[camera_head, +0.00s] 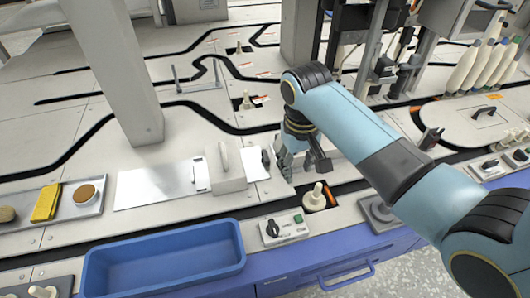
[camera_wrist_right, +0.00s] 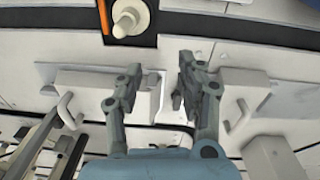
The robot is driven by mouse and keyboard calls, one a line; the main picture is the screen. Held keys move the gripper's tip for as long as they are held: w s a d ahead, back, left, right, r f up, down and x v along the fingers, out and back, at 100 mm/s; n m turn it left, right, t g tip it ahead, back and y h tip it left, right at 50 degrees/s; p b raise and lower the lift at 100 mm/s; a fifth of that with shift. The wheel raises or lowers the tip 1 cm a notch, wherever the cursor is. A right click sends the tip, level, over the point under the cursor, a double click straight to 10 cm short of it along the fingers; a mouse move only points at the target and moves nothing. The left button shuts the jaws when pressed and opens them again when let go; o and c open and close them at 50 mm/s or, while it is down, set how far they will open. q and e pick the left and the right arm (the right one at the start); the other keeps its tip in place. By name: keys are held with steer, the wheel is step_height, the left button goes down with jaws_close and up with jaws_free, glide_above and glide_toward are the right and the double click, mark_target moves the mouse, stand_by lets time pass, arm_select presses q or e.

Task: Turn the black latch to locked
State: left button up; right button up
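A small black lever-like piece (camera_head: 265,158) stands at the right of a pale block with a handle (camera_head: 228,168). A black turn knob (camera_head: 272,229) sits on a small pale box with a green button, near the table's front edge. I cannot tell which of the two is the latch, or its position. My right gripper (camera_head: 302,163) is to the right of the black lever-like piece, apart from it, pointing down. In the right wrist view the gripper (camera_wrist_right: 146,98) has its fingers apart with nothing between them. My left gripper is not in view.
A cream bobbin (camera_head: 314,197) stands in a dark recess just in front of my right gripper; it also shows in the wrist view (camera_wrist_right: 130,18). A blue tray (camera_head: 165,287) lies at the front left. A white plate (camera_head: 150,187) lies left of the pale block.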

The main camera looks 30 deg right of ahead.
step_height(320, 180, up, 3)
steer(key=m, duration=0.1)
glide_above(265, 155)
steer(key=shift+y, duration=0.3)
step_height(265, 155, down, 7)
steer(key=b, duration=0.4)
steer(key=shift+s+f, duration=0.1)
steer(key=shift+s, duration=0.05)
step_height(265, 155, down, 2)
steer(key=shift+f+b, duration=0.25)
steer(key=shift+b, duration=0.8)
steer(key=shift+f, duration=0.4)
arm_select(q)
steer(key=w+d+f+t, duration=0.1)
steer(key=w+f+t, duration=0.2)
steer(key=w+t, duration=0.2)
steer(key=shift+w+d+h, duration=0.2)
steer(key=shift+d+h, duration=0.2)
arm_select(e)
steer(key=shift+c, duration=0.4)
jaws_close()
